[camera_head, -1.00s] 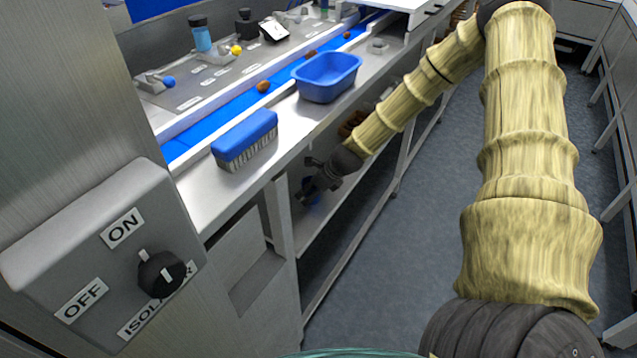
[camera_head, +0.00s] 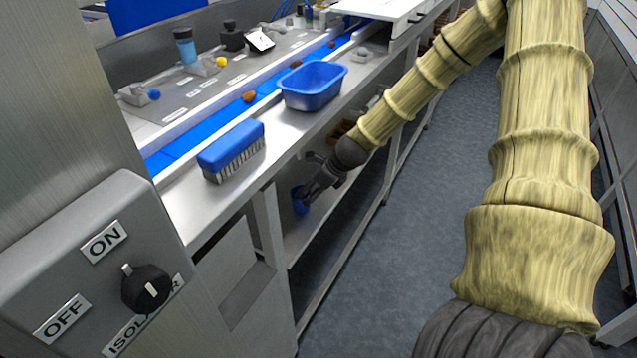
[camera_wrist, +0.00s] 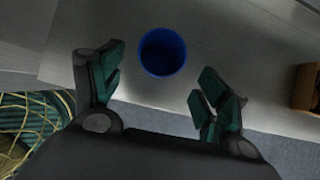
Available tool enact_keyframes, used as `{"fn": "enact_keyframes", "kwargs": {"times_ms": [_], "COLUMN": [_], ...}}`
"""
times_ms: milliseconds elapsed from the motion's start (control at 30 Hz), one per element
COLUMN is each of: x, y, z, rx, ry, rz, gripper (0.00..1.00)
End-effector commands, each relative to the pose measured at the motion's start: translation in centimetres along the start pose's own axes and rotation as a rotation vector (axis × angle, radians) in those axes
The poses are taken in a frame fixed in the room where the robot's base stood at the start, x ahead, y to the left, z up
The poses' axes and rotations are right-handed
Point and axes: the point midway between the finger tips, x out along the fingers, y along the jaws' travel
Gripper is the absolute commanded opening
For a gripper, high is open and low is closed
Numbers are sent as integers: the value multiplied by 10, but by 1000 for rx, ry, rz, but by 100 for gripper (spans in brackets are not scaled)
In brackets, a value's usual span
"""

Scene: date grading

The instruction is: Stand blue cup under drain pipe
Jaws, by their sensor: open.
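The blue cup (camera_wrist: 162,52) stands on the steel lower shelf (camera_wrist: 200,95), with its open mouth showing in the wrist view. In the head view the cup (camera_head: 299,200) is partly hidden beside my gripper (camera_head: 313,190), under the counter. In the wrist view my gripper (camera_wrist: 160,90) is open and empty. Its two green-padded fingers are spread to either side, and the cup lies ahead, between their lines and apart from them. I cannot make out a drain pipe in either view.
Above the shelf, the counter (camera_head: 190,208) holds a blue brush (camera_head: 231,150) and a blue tub (camera_head: 313,85). A wooden box (camera_wrist: 305,88) is at the right in the wrist view. An isolator switch box (camera_head: 90,260) stands at front left. Open floor (camera_head: 400,250) lies right of the shelf.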

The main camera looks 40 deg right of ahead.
Motion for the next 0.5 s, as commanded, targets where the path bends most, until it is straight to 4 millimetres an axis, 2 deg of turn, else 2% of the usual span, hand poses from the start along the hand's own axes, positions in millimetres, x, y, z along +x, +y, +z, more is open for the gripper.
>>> {"fn": "enact_keyframes", "kwargs": {"times_ms": [300,500], "x": [-26,-36], "y": [0,0], "z": [0,0], "rx": [-1,-1], "ry": [-1,-1], "rz": [0,-1], "gripper": [75,75]}}
